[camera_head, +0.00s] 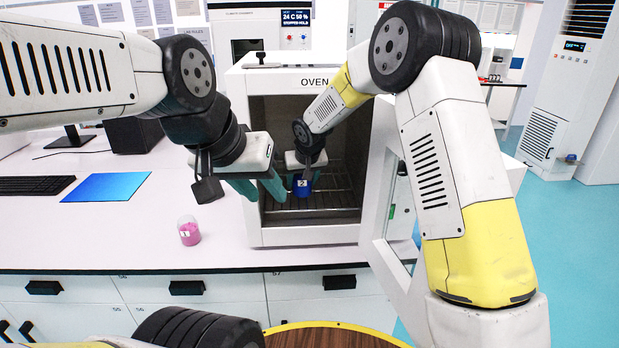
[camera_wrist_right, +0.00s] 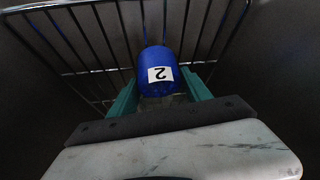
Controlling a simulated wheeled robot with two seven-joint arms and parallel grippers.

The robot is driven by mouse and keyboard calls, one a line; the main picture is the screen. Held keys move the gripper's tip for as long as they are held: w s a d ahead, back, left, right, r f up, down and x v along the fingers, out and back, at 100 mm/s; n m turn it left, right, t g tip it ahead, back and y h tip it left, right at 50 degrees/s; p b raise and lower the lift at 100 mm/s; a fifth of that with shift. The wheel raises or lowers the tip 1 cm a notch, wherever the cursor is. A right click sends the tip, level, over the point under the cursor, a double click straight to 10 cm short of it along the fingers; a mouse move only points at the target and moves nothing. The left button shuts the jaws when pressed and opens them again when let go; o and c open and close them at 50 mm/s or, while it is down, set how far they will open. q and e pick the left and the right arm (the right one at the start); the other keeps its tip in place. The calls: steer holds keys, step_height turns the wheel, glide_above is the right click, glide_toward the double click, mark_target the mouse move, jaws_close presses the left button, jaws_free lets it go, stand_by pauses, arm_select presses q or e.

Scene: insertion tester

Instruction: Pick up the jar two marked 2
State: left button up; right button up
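Jar two is a blue jar with a white label marked 2 (camera_head: 302,184), inside the open oven on the wire rack or just above it. It also shows in the right wrist view (camera_wrist_right: 158,72). My right gripper (camera_head: 302,178) reaches into the oven. Its teal fingers stand on both sides of the jar, close to its sides. I cannot tell whether they press on it or whether the jar is lifted. My left gripper (camera_head: 262,190) is empty, with its teal fingers apart, in front of the oven's left side.
The white oven (camera_head: 352,236) has its door (camera_head: 375,215) swung open to the right, close to my right arm. A jar with pink contents (camera_head: 189,231) stands on the white bench. A blue sheet (camera_head: 105,187) and a keyboard (camera_head: 35,185) lie to the left. Dark walls surround my right gripper.

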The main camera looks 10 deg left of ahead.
steer(key=c, duration=0.9)
steer(key=shift+r, duration=0.15)
